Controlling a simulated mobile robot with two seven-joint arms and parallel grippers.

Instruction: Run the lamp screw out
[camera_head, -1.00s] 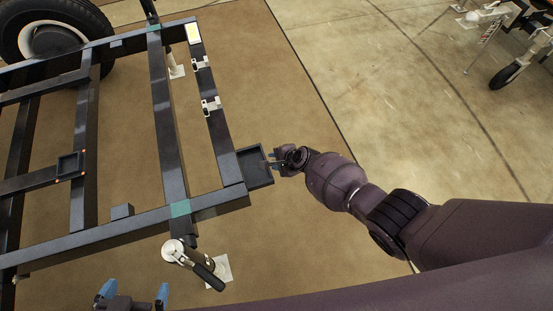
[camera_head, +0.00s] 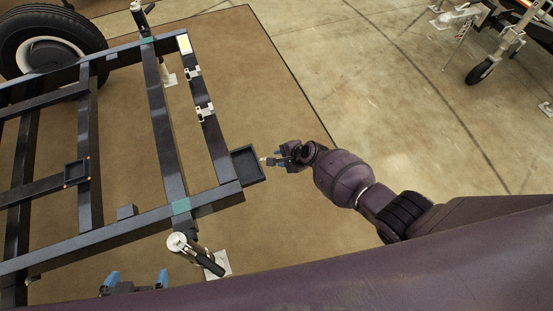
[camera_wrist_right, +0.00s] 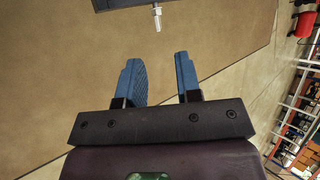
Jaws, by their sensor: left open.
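The lamp screw (camera_wrist_right: 157,18) is a short pale threaded screw with a wider collar, sticking out of the dark edge of the lamp bracket (camera_wrist_right: 122,4) in the right wrist view. In the head view the lamp bracket (camera_head: 248,165) is a black shallow box at the trailer frame's near right corner. My right gripper (camera_wrist_right: 160,75) is open and empty; the screw lies ahead of its fingertips, apart from them. In the head view my right gripper (camera_head: 271,161) is just right of the bracket. My left gripper (camera_head: 136,280) is open at the bottom edge, away from the bracket.
The black trailer frame (camera_head: 160,115) fills the left, with a wheel (camera_head: 45,50) at the far left. A jack with a handle (camera_head: 195,255) stands near the frame's near corner. Brown mat (camera_head: 255,80) lies clear right of the frame.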

